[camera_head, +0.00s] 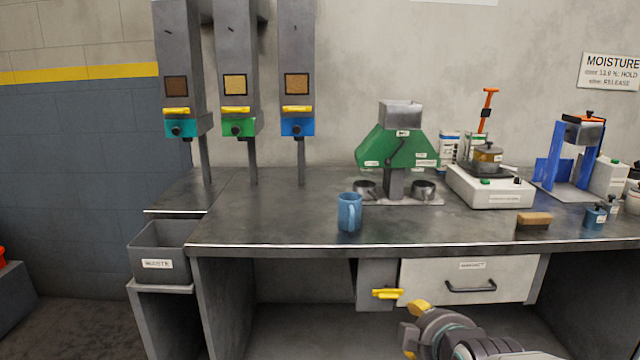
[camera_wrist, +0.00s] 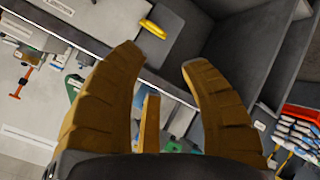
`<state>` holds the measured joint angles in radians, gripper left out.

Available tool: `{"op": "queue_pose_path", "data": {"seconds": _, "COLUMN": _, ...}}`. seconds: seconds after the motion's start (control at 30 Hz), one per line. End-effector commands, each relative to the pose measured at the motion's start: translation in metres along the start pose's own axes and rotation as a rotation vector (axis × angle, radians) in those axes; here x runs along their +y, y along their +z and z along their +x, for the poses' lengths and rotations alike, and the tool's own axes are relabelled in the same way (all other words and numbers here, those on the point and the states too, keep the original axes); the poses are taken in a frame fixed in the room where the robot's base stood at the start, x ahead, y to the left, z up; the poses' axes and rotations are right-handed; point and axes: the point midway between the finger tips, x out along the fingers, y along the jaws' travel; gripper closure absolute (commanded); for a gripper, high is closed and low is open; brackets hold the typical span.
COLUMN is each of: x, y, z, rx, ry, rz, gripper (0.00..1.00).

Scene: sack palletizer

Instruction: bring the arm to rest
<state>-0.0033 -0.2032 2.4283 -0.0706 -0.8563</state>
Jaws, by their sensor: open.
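My gripper (camera_head: 412,326) shows at the bottom of the head view, in front of the bench and below its drawer. Its yellow fingers are apart with nothing between them.
The bench (camera_head: 290,230) has a blue mug (camera_head: 349,212) near its front edge. A white drawer (camera_head: 470,279) and a yellow handle (camera_head: 388,293) are close behind my gripper. A waste bin (camera_head: 158,264) stands left. The floor under the bench looks clear.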

Motion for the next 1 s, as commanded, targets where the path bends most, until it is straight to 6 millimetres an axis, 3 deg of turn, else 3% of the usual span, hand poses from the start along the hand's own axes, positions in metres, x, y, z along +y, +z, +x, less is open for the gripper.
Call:
{"op": "queue_pose_path", "data": {"seconds": 0.03, "x": 0.012, "y": -0.01, "z": -0.023, "rx": -0.024, "ry": -0.026, "rz": 0.048, "gripper": 0.59}}
{"op": "queue_pose_path", "data": {"seconds": 0.6, "x": 0.022, "y": -0.017, "z": -0.196, "rx": -0.422, "ry": -0.256, "rz": 0.599, "gripper": 0.59}}
{"op": "queue_pose_path", "data": {"seconds": 0.8, "x": 0.021, "y": -0.017, "z": -0.242, "rx": -0.547, "ry": -0.281, "rz": 0.733, "gripper": 0.59}}
{"op": "queue_pose_path", "data": {"seconds": 1.0, "x": 0.019, "y": -0.015, "z": -0.267, "rx": -0.62, "ry": -0.289, "rz": 0.803, "gripper": 0.59}}
